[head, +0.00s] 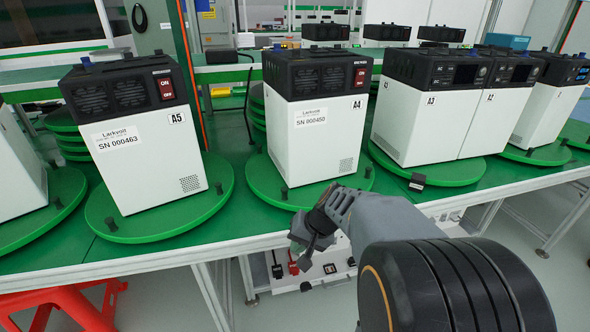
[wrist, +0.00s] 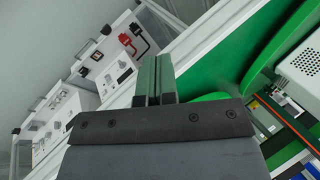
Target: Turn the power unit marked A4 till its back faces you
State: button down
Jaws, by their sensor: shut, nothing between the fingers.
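The power unit marked A4 (head: 312,135) is a white box with a black top, upright on a round green turntable (head: 325,194). Its broad face with the Larkvolt SN 000450 label, two fan grilles and a red ON/OFF switch is turned toward me, angled slightly. The A4 mark and a small vent sit on that face's right. Small dark pegs stand on the turntable's rim. My gripper (head: 303,240) is shut and empty, just in front of the turntable's front edge. In the wrist view my gripper (wrist: 153,78) has its fingers together, with green surfaces beyond them.
A red stand (head: 75,305) is at lower left. Panels with connectors (wrist: 110,60) are below the table edge. Open floor lies in front.

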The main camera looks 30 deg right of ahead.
aim_at(287, 198)
jog(key=w+d+r+m+t+p, duration=0.4)
jog(key=d+r+m+p, duration=0.1)
jog(key=d+r+p, duration=0.4)
jog(key=shift+m, duration=0.4)
jog(key=x, duration=0.3)
jog(key=d+b+x, duration=0.1)
jog(key=x, duration=0.2)
jog(key=w+d+b+x, duration=0.1)
jog(key=x, duration=0.2)
jog(key=shift+w+a+f, duration=0.1)
jog(key=shift+w+a, duration=0.05)
jog(key=shift+w, duration=0.15)
jog(key=shift+w+a, duration=0.25)
jog(key=shift+w, duration=0.2)
jog(key=shift+w+a, duration=0.25)
jog(key=shift+w, duration=0.25)
jog(key=shift+w+a+p, duration=0.4)
jog(key=shift+w+a, duration=0.05)
jog(key=shift+w, duration=0.35)
